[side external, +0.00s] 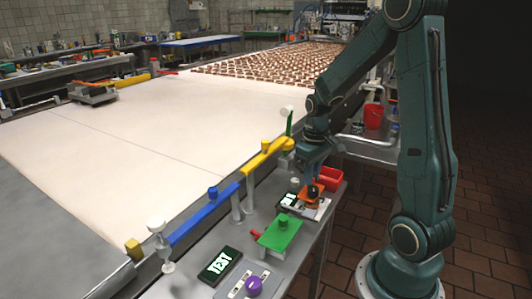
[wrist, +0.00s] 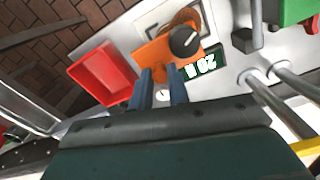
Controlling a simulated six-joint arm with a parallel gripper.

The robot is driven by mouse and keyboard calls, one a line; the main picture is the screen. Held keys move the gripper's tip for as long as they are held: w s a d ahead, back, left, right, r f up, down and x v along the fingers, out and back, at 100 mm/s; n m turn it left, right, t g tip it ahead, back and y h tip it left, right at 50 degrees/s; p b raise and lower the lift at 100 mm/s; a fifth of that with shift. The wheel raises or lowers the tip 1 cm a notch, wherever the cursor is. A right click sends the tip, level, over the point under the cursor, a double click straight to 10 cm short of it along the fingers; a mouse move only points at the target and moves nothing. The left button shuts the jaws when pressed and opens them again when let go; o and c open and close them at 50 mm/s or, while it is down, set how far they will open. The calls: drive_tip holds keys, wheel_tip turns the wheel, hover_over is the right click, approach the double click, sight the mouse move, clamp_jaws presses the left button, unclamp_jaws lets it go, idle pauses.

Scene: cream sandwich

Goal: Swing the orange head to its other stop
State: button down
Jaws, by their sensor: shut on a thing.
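The orange head (side external: 319,186) sits on a pale device on the metal side bench in the side view, with a black knob (side external: 312,192) on it. In the wrist view the orange head (wrist: 153,52) lies just beyond my fingertips, with the black knob (wrist: 185,42) at its right. My gripper (wrist: 160,72) has its two blue fingers at the head's near edge, shut on the head with a narrow gap between them. Their exact contact is partly hidden. In the side view my gripper (side external: 314,170) reaches down over the head.
A red bin (side external: 328,179) stands close beside the device; it also shows in the wrist view (wrist: 103,72). A green plate (side external: 280,233) and the conveyor's blue and yellow rail (side external: 203,213) are near.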

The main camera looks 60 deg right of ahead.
drive_tip(key=shift+m, duration=0.4)
drive_tip(key=m, duration=0.3)
drive_tip(key=shift+w+a, duration=0.1)
drive_tip(key=shift+w, duration=0.3)
drive_tip(key=m, duration=0.4)
drive_tip(key=shift+w+r+m, duration=0.1)
drive_tip(key=shift+w+m, duration=0.3)
drive_tip(key=m, duration=0.4)
drive_tip(key=shift+w+d+m, duration=0.25)
drive_tip(key=shift+w+m, duration=0.05)
drive_tip(key=shift+w, duration=0.05)
drive_tip(key=m, duration=0.4)
drive_tip(key=shift+w+d+m, duration=0.25)
drive_tip(key=shift+d+m, duration=0.1)
drive_tip(key=shift+m, duration=0.05)
drive_tip(key=c, duration=1.3)
unclamp_jaws()
drive_tip(key=shift+c, duration=0.2)
drive_tip(key=shift+r, duration=0.1)
